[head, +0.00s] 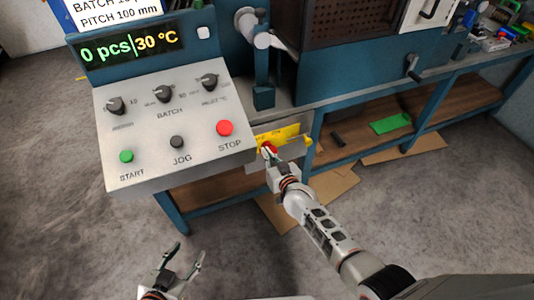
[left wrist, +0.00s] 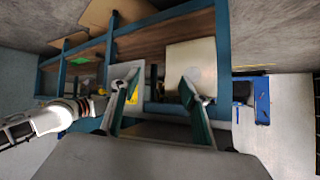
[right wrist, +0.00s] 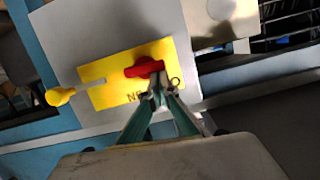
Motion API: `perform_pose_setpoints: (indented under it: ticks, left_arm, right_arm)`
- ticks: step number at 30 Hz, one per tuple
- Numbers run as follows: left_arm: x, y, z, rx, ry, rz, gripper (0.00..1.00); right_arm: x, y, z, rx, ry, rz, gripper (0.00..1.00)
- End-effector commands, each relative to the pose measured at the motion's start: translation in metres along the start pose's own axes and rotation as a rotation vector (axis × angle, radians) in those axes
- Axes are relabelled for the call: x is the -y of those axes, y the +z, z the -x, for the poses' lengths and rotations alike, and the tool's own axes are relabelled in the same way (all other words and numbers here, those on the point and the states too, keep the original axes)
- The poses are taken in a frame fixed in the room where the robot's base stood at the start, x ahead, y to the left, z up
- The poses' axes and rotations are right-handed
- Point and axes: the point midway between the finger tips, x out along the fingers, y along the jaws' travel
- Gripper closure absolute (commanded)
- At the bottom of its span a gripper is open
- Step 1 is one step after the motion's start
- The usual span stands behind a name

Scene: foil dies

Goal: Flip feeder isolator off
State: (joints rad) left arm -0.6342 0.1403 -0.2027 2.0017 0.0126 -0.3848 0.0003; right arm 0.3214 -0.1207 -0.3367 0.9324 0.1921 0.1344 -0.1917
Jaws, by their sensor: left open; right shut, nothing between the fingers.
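The feeder isolator is a red rotary handle (right wrist: 144,67) on a yellow plate (right wrist: 105,88) fixed to a grey box. In the right wrist view the handle lies roughly level, slightly tilted. My right gripper (right wrist: 157,88) is shut and empty, its fingertips at the handle's lower edge near its right end; whether they touch cannot be told. My left gripper (head: 183,262) is open and empty, low over the floor, away from the isolator.
A control panel (head: 140,135) with a green start, black jog and red stop button stands left of the isolator. A yellow knob-like piece (right wrist: 60,96) sticks out left of the plate. A blue bench with a wooden lower shelf (head: 360,135) extends right.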

Motion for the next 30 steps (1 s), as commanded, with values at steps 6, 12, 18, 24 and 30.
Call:
perform_pose_setpoints:
  ticks: [6,12,18,24,30]
  left_arm:
    - [0.004,-0.021,0.008,-0.016,-0.001,0.01,0.55]
    - [-0.002,-0.027,0.019,-0.009,0.012,0.026,0.55]
    - [0.0,-0.037,0.026,-0.01,0.011,0.024,0.55]
    - [0.003,-0.049,0.03,-0.019,0.008,0.021,0.55]
    - [0.004,-0.054,0.031,-0.024,0.007,0.02,0.55]
  right_arm:
    - [-0.002,-0.03,0.004,-0.006,0.002,0.002,1.0]
    - [-0.004,-0.043,0.023,-0.002,0.004,0.001,1.0]
    - [-0.004,-0.042,0.061,-0.002,0.003,0.0,1.0]
    - [-0.004,-0.04,0.091,-0.002,0.003,0.0,1.0]
    - [-0.004,-0.04,0.104,-0.002,0.003,0.0,1.0]
